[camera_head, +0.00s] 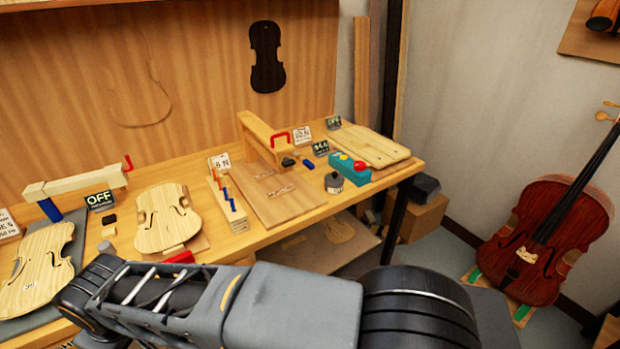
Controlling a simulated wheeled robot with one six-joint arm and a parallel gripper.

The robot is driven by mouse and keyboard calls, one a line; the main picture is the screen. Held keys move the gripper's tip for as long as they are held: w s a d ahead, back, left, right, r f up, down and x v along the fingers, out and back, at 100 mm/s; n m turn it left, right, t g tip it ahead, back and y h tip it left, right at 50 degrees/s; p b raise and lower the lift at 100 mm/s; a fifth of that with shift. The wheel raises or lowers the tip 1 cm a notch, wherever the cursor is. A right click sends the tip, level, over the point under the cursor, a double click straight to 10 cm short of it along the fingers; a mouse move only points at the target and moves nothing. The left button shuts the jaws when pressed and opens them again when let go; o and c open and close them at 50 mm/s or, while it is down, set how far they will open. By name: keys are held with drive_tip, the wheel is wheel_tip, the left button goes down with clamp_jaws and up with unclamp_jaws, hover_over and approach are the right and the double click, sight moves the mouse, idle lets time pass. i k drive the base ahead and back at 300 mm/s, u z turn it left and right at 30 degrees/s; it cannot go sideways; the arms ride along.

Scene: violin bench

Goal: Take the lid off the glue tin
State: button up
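A small grey metal tin (333,184) stands upright on the right part of the bench, near its front edge. It looks like the glue tin. Its top is dark and appears covered, but it is too small to tell the lid from the body clearly. It stands just left of a teal box with red and yellow buttons. My arm crosses the foreground well in front of the tin and reaches to the lower left. The fingers of my gripper do not show.
The teal button box (350,169) is close beside the tin. A wooden board (276,191) lies to its left, and a pale panel (368,146) lies behind the box. Violin plates (166,219) lie further left. A cello (540,240) stands at the right.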

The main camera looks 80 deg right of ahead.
sight(333, 178)
drive_tip(key=u, duration=0.05)
drive_tip(key=i, duration=0.3)
drive_tip(key=z, duration=2.3)
drive_tip(key=i, duration=0.5)
drive_tip(key=z, duration=0.1)
